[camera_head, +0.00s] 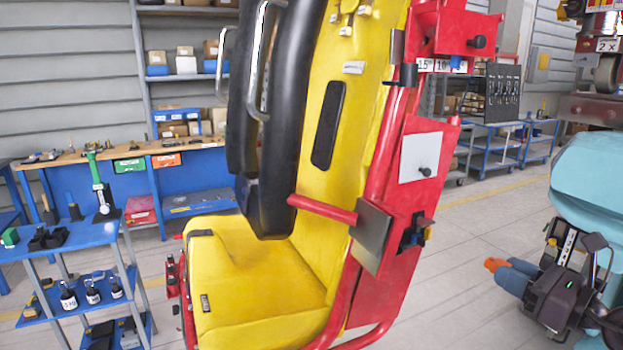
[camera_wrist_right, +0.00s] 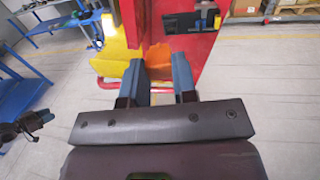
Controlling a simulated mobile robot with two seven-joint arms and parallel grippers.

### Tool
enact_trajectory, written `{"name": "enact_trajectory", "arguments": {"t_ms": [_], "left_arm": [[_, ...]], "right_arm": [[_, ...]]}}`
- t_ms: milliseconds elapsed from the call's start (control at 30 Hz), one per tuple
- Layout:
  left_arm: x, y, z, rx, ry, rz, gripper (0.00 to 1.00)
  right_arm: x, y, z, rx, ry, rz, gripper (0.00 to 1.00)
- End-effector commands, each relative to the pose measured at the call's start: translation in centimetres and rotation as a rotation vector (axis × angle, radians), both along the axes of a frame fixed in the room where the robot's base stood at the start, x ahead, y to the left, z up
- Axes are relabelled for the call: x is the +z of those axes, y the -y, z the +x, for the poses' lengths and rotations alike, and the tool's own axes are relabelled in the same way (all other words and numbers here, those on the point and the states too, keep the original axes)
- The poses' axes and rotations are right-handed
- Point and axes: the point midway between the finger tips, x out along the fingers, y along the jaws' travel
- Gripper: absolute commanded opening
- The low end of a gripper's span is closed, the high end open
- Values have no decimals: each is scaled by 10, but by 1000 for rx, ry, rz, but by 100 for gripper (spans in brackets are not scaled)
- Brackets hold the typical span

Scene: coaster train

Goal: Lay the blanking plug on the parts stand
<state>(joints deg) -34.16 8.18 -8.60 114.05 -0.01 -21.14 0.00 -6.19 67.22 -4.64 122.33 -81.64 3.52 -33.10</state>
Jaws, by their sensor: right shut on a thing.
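My right gripper (camera_head: 503,268) is at the right of the head view, well clear of the red and yellow coaster seat. Its blue fingers are shut on an orange piece, seemingly the blanking plug (camera_head: 492,265), which sticks out past the tips. In the right wrist view the orange plug (camera_wrist_right: 157,56) shows between the two fingers (camera_wrist_right: 157,75). A blue-topped stand (camera_head: 75,240) at the left of the head view may be the parts stand. A dark thing with a blue end at the left edge of the wrist view seems to be my left gripper (camera_wrist_right: 36,122); its jaws are unclear.
The tall coaster seat (camera_head: 245,275) with its black restraint and red side panel (camera_head: 385,290) stands between my right gripper and the blue stand. Bottles and tools sit on that stand. A workbench (camera_head: 120,155) is behind. Grey floor (camera_head: 480,225) is open on the right.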

Motion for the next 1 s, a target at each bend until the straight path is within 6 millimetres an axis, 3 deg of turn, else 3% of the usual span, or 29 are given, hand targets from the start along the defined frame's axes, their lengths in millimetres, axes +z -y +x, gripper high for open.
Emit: {"name": "enact_trajectory", "arguments": {"t_ms": [567, 1000], "left_arm": [[-3, -1, -5, 3, -9, 0, 43], [-3, -1, -4, 3, -9, 0, 43]], "right_arm": [[-10, -7, -2, -68, -3, 2, 0], [-46, -12, -4, -242, -9, 12, 0]]}}
